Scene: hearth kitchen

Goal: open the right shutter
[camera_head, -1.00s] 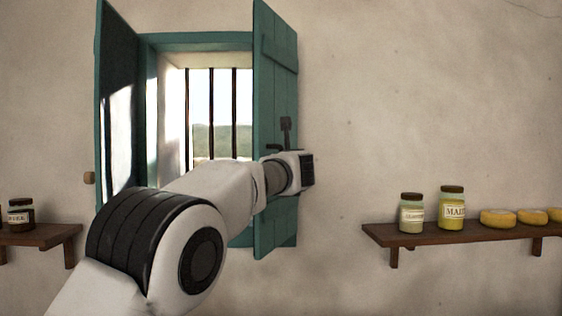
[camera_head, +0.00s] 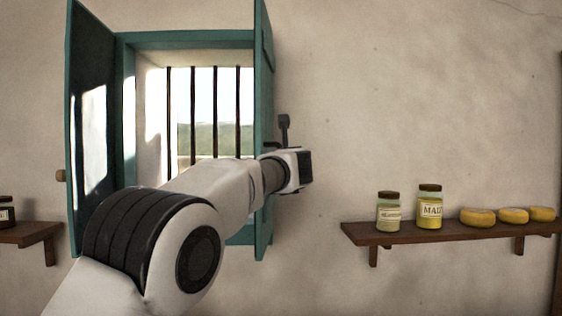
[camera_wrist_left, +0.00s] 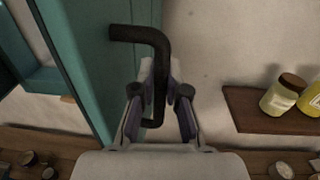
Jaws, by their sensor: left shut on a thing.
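The right shutter (camera_head: 264,60) is a teal wooden panel, swung out from the window and seen nearly edge-on in the head view. Its panel (camera_wrist_left: 88,55) fills the left part of the left wrist view. A dark bent handle (camera_wrist_left: 150,38) sticks out from it. My left gripper (camera_wrist_left: 160,85) has its fingers on either side of the handle's long bar and is shut on it. In the head view my left arm reaches across the window's lower part, and the fingers are mostly hidden behind my wrist. My right gripper is not in view.
The left shutter (camera_head: 90,120) stands open at the left. The barred window (camera_head: 208,100) lies between. A wall shelf (camera_head: 440,233) at the right holds jars (camera_head: 429,208) and yellow cheeses (camera_head: 477,217). The wall between shutter and shelf is bare.

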